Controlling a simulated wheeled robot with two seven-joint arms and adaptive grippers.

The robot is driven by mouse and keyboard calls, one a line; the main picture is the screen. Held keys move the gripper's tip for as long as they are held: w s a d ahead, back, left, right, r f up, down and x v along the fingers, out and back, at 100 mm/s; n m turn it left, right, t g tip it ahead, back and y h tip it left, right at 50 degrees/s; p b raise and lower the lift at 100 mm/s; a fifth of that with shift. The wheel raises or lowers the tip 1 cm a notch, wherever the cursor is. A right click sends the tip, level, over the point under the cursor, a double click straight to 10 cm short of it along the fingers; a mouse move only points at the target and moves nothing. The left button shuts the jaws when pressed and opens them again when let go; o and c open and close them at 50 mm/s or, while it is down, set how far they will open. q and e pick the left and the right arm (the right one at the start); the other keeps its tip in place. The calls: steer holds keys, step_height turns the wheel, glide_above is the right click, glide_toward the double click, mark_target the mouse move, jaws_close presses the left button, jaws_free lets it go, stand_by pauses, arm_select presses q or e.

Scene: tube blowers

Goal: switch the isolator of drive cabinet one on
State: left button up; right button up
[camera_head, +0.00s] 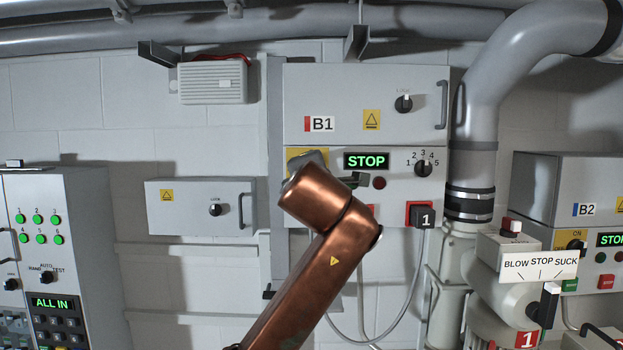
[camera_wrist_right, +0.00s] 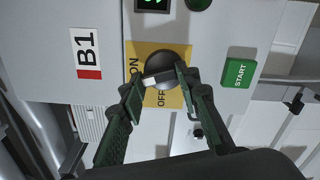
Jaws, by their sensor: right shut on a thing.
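The isolator knob (camera_wrist_right: 168,66) of cabinet B1 (camera_head: 300,85) is a black rotary knob on a yellow ON/OFF plate (camera_wrist_right: 172,103). In the right wrist view its white mark lies at the knob's lower left, between the ON and OFF words. My right gripper (camera_wrist_right: 160,88) has its dark green fingers on either side of the knob, shut on it. My left gripper is not in view.
A green START button (camera_wrist_right: 238,74) is beside the knob. A large grey pipe (camera_head: 475,130) stands right of the cabinet. Cabinet B2 (camera_head: 560,190) is farther right.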

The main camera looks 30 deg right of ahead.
steer(key=shift+s+d+m+b, duration=0.1)
steer(key=shift+m+b, duration=0.4)
steer(key=shift+m, duration=1.4)
steer(key=o, duration=1.2)
steer(key=shift+c, duration=0.2)
steer(key=v, duration=1.2)
